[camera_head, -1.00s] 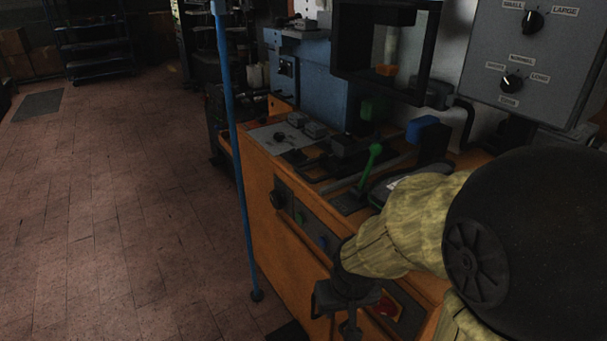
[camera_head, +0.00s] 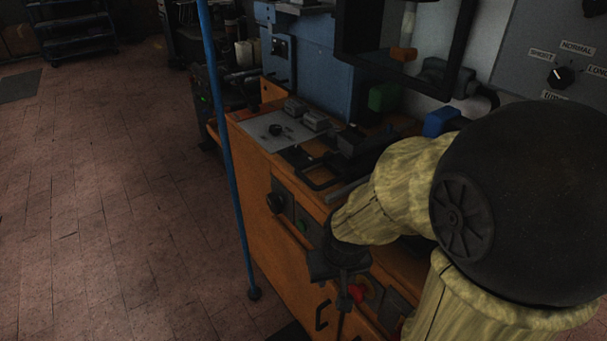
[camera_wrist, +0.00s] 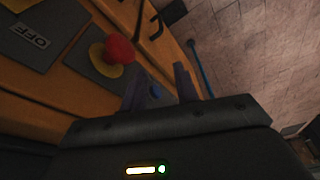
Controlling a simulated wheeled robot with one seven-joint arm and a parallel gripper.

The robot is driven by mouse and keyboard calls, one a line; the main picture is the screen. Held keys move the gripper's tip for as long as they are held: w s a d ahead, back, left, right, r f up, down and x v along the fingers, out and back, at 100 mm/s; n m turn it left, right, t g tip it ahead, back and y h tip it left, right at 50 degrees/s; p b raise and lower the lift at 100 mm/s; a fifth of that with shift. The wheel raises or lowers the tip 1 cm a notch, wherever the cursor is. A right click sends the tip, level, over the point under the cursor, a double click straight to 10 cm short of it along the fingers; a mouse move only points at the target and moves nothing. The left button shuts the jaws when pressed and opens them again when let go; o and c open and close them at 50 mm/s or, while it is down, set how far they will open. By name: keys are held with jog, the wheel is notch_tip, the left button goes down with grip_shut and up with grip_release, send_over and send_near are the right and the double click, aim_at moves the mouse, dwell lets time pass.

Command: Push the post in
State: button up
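My gripper (camera_head: 345,290) hangs in front of the orange cabinet's control panel, near a red knob (camera_head: 357,293). In the wrist view my gripper's two fingers (camera_wrist: 158,88) stand apart, and no held object is seen between them. On the machine, a pale upright post (camera_head: 408,22) with an orange lower end hangs inside a black frame. A green block (camera_head: 384,97) and a blue block (camera_head: 440,121) sit below it. I cannot tell which part the task calls the post.
The orange cabinet (camera_head: 262,215) carries a grey plate (camera_head: 275,130) with small fittings. A thin blue pole (camera_head: 228,150) stands at its left. My arm hides much of the machine's right side. The tiled floor (camera_head: 110,200) at left is clear.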

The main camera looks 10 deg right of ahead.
aim_at(306, 179)
jog(key=w+a+r+m+t+h+p, duration=0.15)
jog(key=w+a+m+t+h, duration=0.25)
jog(key=w+m, duration=0.7)
jog(key=w+a+r+m+t+h+p, duration=0.15)
jog(key=w+a+m+t+h, duration=0.5)
jog(key=w, duration=0.85)
jog(key=s+a+r+m+g+h+p, duration=0.1)
jog(key=s+a+m+g+h, duration=0.1)
jog(key=m, duration=0.5)
jog(key=s+a+r+m+g+h+p, duration=0.1)
jog(key=s+a+m+g+h, duration=0.2)
jog(key=s+m+h, duration=0.3)
jog(key=shift+s+a+m+g, duration=0.35)
jog(key=shift+s+a+m, duration=0.2)
jog(key=shift+s, duration=0.65)
jog(key=shift+d, duration=0.1)
jog(key=p+x, duration=0.1)
jog(key=x, duration=1.6)
jog(key=shift+w+d+r, duration=0.1)
jog(key=shift+w, duration=0.1)
